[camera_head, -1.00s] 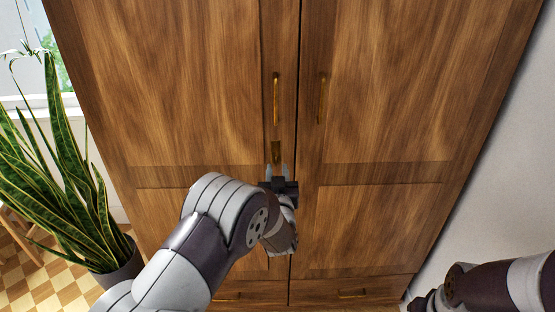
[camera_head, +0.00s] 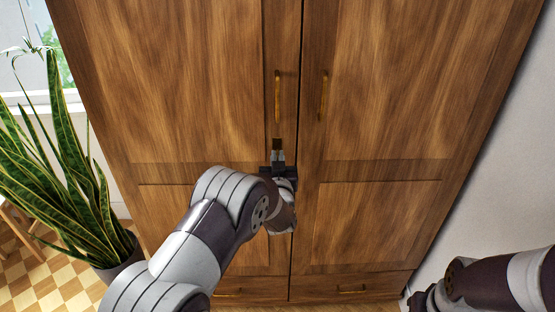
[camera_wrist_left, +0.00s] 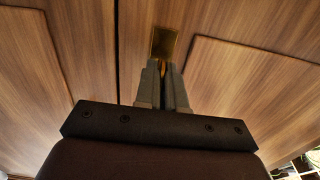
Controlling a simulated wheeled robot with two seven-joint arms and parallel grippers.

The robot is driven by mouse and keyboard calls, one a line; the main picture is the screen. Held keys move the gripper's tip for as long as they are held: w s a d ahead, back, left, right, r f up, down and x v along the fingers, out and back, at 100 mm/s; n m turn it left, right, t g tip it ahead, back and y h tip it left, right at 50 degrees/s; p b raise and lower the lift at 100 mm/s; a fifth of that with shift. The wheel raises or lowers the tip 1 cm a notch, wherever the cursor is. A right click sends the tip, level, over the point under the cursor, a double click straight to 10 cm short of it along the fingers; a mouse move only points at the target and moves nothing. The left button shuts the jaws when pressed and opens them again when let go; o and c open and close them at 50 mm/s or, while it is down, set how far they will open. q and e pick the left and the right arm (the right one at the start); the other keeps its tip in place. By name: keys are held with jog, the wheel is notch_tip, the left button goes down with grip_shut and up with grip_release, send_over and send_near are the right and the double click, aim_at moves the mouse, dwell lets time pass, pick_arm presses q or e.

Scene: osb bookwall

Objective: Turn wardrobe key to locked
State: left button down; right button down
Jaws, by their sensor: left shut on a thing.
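The wooden wardrobe (camera_head: 190,90) stands in front of me with both doors closed. A small brass lock plate (camera_head: 277,143) sits on the left door near the centre seam, below the door handle; it also shows in the left wrist view (camera_wrist_left: 163,42). My left gripper (camera_head: 277,158) is at this plate, its fingers pointing at it. In the left wrist view its fingers are close together around the key (camera_wrist_left: 163,68), of which only a small golden bit shows. The key's angle is hidden by the fingers. My right gripper is not clearly in view; only part of that arm shows at lower right.
Two brass handles, the left one (camera_head: 277,97) and the right one (camera_head: 323,95), stick out above the lock. Drawers (camera_head: 350,286) run along the bottom. A potted snake plant (camera_head: 60,170) stands at the left, and a white wall (camera_head: 500,180) at the right.

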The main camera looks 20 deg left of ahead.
pick_arm(q)
jog(key=shift+m, duration=0.3)
jog(key=m, duration=1.3)
jog(key=shift+m+p, duration=0.4)
jog(key=shift+m, duration=1.6)
jog(key=shift+f+m+p, duration=0.1)
jog(key=shift+m+p, duration=0.2)
jog(key=c, duration=1.3)
grip_release()
